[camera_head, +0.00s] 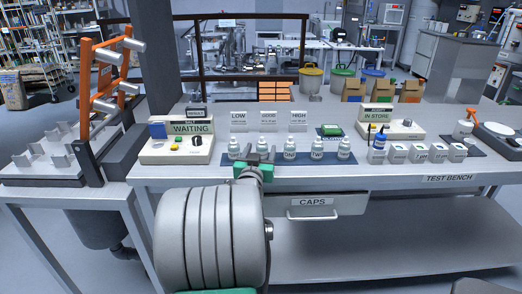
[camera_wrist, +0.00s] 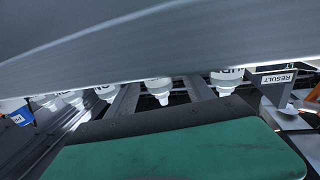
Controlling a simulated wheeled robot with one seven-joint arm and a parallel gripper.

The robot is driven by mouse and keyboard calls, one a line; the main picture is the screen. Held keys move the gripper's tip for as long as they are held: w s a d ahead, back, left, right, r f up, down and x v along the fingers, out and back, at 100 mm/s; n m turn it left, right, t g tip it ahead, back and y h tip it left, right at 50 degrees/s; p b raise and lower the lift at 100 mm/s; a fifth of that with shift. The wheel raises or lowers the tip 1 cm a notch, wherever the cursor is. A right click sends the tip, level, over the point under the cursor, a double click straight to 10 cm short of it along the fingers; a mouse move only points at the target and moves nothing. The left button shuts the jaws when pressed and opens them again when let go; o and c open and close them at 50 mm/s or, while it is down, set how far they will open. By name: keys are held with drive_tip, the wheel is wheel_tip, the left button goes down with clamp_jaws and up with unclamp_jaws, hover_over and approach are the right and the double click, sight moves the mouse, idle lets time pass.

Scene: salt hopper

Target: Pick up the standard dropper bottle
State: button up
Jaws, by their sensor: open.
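Several small white dropper bottles stand upright in a row on a dark mat (camera_head: 303,157) at the front of the bench. Their labels are too small or covered to tell which is the standard. My gripper (camera_head: 258,160) is at the second bottle from the left (camera_head: 262,147), covering its lower part. In the wrist view the scene is upside down. My open gripper (camera_wrist: 161,88) has its two dark fingers on either side of one white bottle (camera_wrist: 158,85), with no clear contact. Another bottle (camera_wrist: 227,79) stands just right of the fingers.
The WAITING station (camera_head: 178,146) stands left of the row, and the IN STORE station (camera_head: 392,128) right behind it. Three signs stand behind the bottles. A CAPS drawer (camera_head: 313,208) is below.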

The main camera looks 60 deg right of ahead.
drive_tip(key=shift+x, duration=0.95)
drive_tip(key=shift+s, duration=0.1)
clamp_jaws()
